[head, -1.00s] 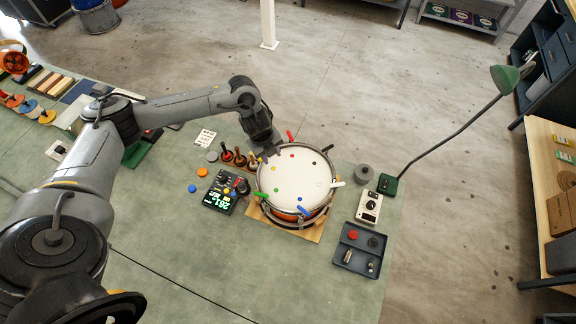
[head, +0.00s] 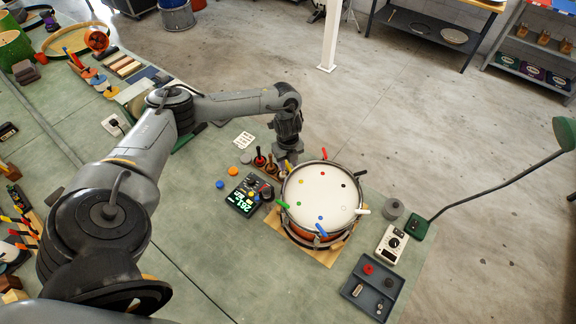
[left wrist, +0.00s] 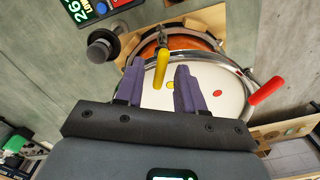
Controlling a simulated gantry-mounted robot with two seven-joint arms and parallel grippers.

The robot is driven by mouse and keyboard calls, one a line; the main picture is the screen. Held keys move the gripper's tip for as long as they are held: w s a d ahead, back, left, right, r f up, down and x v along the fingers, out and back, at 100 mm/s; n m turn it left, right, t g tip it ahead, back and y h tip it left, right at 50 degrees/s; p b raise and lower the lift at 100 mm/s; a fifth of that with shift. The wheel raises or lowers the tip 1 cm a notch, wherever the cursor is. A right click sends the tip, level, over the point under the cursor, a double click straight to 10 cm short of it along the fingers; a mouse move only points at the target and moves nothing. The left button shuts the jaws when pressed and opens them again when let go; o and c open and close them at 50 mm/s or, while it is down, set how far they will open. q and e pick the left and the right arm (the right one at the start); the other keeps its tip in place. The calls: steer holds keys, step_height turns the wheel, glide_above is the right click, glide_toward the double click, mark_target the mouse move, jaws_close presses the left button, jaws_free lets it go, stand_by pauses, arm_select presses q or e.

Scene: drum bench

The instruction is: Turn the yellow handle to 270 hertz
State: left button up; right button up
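The drum (head: 322,192) has a white head and an orange shell, with coloured handles around its rim. The yellow handle (head: 288,165) is at the rim's far left side; it stands out clearly in the left wrist view (left wrist: 161,70). My left gripper (left wrist: 159,74) is open, with one purple finger on each side of the yellow handle and visible gaps between. In the head view my left gripper (head: 283,161) is right at that handle. A tuner (head: 243,197) left of the drum shows green digits beginning with 26; the last digit is unclear. My right gripper is not in view.
Other handles are near: red (head: 324,153), green (head: 282,204), blue (head: 321,230) and white (head: 362,212). Dark-handled tools (head: 260,160) stand left of my gripper. A grey tray (head: 372,288) and a lamp (head: 418,227) are to the right. The bench front is clear.

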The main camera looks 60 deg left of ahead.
arm_select(q)
steer(key=shift+f, duration=1)
steer(key=shift+c, duration=0.3)
jaws_close()
steer(key=shift+r+n+p, duration=0.15)
steer(key=shift+n+p, duration=0.25)
steer(key=shift+p, duration=0.15)
steer(key=shift+n+p, duration=0.9)
steer(key=shift+p, duration=0.05)
steer(key=shift+n+p, duration=1.5)
steer(key=shift+n, duration=0.3)
